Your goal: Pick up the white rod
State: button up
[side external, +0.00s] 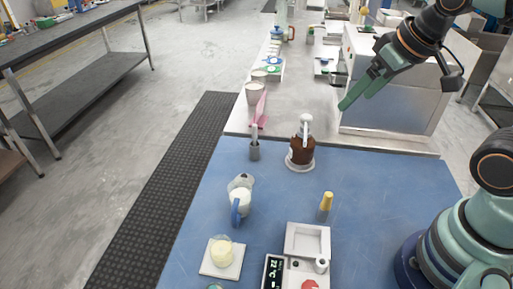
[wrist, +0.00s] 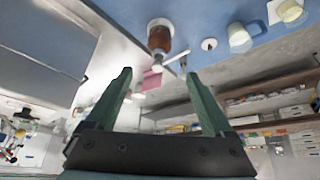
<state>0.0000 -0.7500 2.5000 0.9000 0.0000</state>
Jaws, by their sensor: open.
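A slim white rod (side external: 254,131) stands upright in a small grey holder (side external: 255,151) near the far edge of the blue table in the side view. I cannot tell for sure which pale stick in the wrist view is the rod. My gripper (side external: 356,100) is open and empty, well above and to the right of the rod, over the far steel counter. Its fingers (wrist: 158,73) are spread, with nothing between them.
A pink item (side external: 260,108) and a steel box (side external: 390,107) are on the far counter.

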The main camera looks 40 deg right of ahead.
jog(key=c, duration=0.5)
jog(key=m+g, duration=0.6)
jog(key=m, duration=1.2)
send_over(255, 125)
notch_tip(255, 125, down, 6)
jog(key=f, duration=0.5)
jog(key=shift+s+f, duration=0.2)
jog(key=shift+f, duration=0.2)
jog(key=shift+w+f, duration=0.15)
jog(key=shift+f, duration=1.25)
jog(key=shift+w+f, duration=0.15)
jog(key=shift+f, duration=1.25)
